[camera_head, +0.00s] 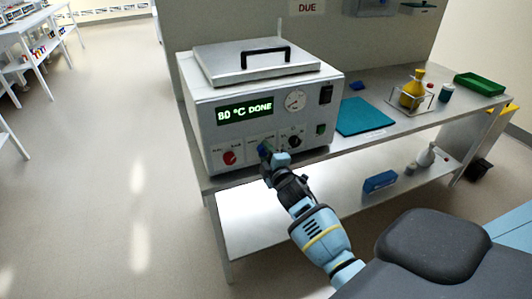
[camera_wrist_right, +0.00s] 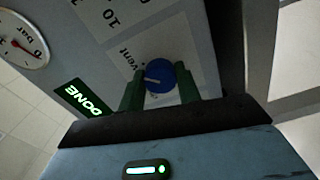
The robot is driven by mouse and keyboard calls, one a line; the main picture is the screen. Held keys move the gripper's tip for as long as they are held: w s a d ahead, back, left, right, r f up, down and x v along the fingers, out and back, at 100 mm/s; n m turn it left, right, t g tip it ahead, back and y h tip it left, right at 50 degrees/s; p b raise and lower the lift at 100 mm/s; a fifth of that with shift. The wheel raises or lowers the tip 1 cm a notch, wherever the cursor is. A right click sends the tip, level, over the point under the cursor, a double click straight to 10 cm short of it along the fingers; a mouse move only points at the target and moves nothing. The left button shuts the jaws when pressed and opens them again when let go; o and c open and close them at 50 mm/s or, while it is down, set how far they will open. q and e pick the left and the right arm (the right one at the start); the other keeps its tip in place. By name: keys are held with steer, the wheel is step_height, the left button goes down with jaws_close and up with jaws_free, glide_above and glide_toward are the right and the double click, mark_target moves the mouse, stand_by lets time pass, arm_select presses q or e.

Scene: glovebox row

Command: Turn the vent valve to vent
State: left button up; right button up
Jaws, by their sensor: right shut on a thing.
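The vent valve is a blue round knob (camera_wrist_right: 160,78) with a pale pointer line, on the front panel of a white oven-like device (camera_head: 205,120). The word "vent" is printed beside it in the right wrist view. My right gripper (camera_head: 268,150) reaches the panel. In the right wrist view its green fingers (camera_wrist_right: 160,92) stand on both sides of the blue knob and are shut on it. In the head view the gripper mostly hides the knob. The display (camera_head: 245,110) reads "80 °C DONE". My left gripper is not in view.
A red knob (camera_head: 229,158) and a black knob (camera_head: 294,142) flank the valve on the panel. A gauge (camera_head: 295,100) sits above. A teal mat (camera_head: 364,117), a yellow flask (camera_head: 413,90) and a green tray (camera_head: 480,84) are on the bench to the right.

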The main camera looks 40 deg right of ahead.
steer(key=shift+m, duration=0.5)
steer(key=o, duration=1)
steer(key=shift+c, duration=0.2)
steer(key=v, duration=0.7)
steer(key=shift+s, duration=0.4)
steer(key=shift+a, duration=0.1)
steer(key=shift+f+p, duration=0.1)
steer(key=shift+p, duration=0.2)
